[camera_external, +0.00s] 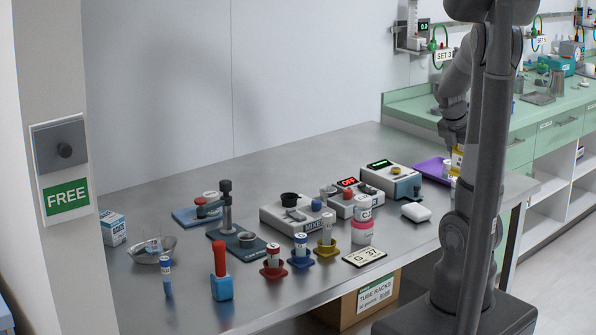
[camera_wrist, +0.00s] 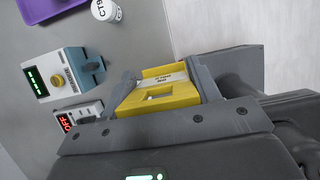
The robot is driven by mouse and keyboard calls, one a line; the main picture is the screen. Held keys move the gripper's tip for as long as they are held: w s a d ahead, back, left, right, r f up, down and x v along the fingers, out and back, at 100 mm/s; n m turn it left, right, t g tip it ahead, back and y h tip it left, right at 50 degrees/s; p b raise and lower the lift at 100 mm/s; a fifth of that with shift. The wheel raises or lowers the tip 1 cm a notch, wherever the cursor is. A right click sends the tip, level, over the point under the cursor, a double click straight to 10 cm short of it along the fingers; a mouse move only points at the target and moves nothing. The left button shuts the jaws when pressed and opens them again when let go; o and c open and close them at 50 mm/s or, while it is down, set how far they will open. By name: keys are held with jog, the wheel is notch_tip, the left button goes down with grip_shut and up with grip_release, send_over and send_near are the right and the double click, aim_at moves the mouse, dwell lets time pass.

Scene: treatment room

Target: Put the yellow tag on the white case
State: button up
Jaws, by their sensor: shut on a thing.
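The yellow tag (camera_wrist: 158,97) with a white printed label is held between the jaws of my gripper (camera_wrist: 165,84) in the wrist view. In the external view the yellow tag (camera_external: 457,158) shows at the table's right end, partly hidden behind my arm column. My gripper there is mostly hidden too. The white case (camera_external: 416,212), small and rounded, lies on the steel table, to the left of and nearer than the tag. I do not see the case in the wrist view.
A purple tray (camera_external: 433,170) lies near my gripper. A white labelled bottle (camera_wrist: 106,10) stands by it. A device with a green display (camera_external: 390,178) and one reading OFF (camera_external: 355,198) stand left of the case. Several tubes and holders fill the table's front; its back left is clear.

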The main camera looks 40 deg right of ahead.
jog(key=shift+w+a+f, duration=0.9)
jog(key=shift+w+f, duration=0.8)
jog(key=shift+f, duration=0.2)
jog(key=shift+w+a+f, duration=0.95)
jog(key=shift+w+f, duration=0.8)
jog(key=shift+f, duration=0.15)
jog(key=shift+w+a+f, duration=0.9)
jog(key=shift+w+f, duration=0.8)
jog(key=shift+f, duration=0.2)
jog(key=shift+f, duration=0.1)
jog(key=o, duration=1)
jog(key=v, duration=1.2)
jog(key=s+a+r+m+t+y, duration=0.1)
jog(key=s+a+r+m+t, duration=0.1)
jog(key=a+m, duration=0.4)
jog(key=s+a+r+m+t+y, duration=0.1)
jog(key=s+a+r+m+y, duration=0.1)
jog(key=s+a+r+m, duration=0.2)
jog(key=s+a+r+m+t+y, duration=0.1)
jog(key=s+a+r+m+t, duration=0.1)
jog(key=s+a+m, duration=0.5)
jog(key=shift+s+a+r+m+t+y, duration=0.15)
jog(key=shift+a+r, duration=0.1)
jog(key=shift+a, duration=0.4)
jog(key=shift+w+a+r+m+t+y, duration=0.1)
jog(key=shift+a+r+m, duration=0.15)
jog(key=shift+a, duration=0.4)
jog(key=shift+s+a+r+m+t+y, duration=0.1)
jog(key=shift+a+r, duration=0.15)
jog(key=shift+a, duration=0.4)
